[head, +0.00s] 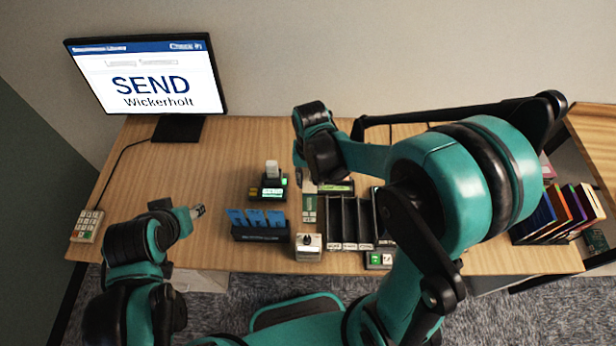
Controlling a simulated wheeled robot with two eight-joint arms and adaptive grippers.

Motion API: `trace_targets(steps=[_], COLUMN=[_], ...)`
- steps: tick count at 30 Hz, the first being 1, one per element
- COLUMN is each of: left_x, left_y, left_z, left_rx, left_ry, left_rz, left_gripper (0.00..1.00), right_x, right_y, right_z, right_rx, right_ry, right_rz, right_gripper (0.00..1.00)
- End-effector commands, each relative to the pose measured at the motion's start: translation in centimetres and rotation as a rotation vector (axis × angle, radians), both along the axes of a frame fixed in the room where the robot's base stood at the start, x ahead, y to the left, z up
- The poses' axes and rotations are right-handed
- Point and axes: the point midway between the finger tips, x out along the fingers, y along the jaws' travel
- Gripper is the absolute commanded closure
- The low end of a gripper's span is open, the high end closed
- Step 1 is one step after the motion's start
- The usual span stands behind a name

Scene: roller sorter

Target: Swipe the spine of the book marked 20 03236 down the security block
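Several books with coloured covers (556,214) stand in a row at the right end of the desk. Their numbers are too small to read, so I cannot tell which is 20 03236. A small grey-white block with a black top (308,248) sits at the desk's front edge; I cannot tell whether it is the security block. My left gripper (198,211) is over the left half of the desk, away from the books, with nothing visible in it. My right gripper (326,172) points down above the back of the black slots; its fingers are mostly hidden by its wrist.
A monitor (150,75) reads "SEND Wickerholt". A lit green-screen device (272,190), a holder of blue cards (262,236) and black upright slots (350,222) fill the middle. A keypad (87,226) lies far left. The left desk area is mostly clear.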

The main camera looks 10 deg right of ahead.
Motion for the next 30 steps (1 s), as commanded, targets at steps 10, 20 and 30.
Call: trace_targets(steps=[10,20,30], left_x=[0.0,0.0,0.0], left_y=[0.0,0.0,0.0], left_z=[-1.7,-3.3,-5.1], left_rx=[0.000,0.000,0.000], left_ry=[0.000,0.000,0.000], left_rz=[0.000,0.000,0.000], left_gripper=[0.56,0.56,0.56], right_x=[-1.2,-2.0,-2.0], right_y=[0.4,0.6,0.6], right_z=[-2.4,-4.5,-6.9], right_rx=[0.000,0.000,0.000], right_ry=[0.000,0.000,0.000], right_rz=[0.002,0.001,0.001], right_gripper=[1.00,1.00,1.00])
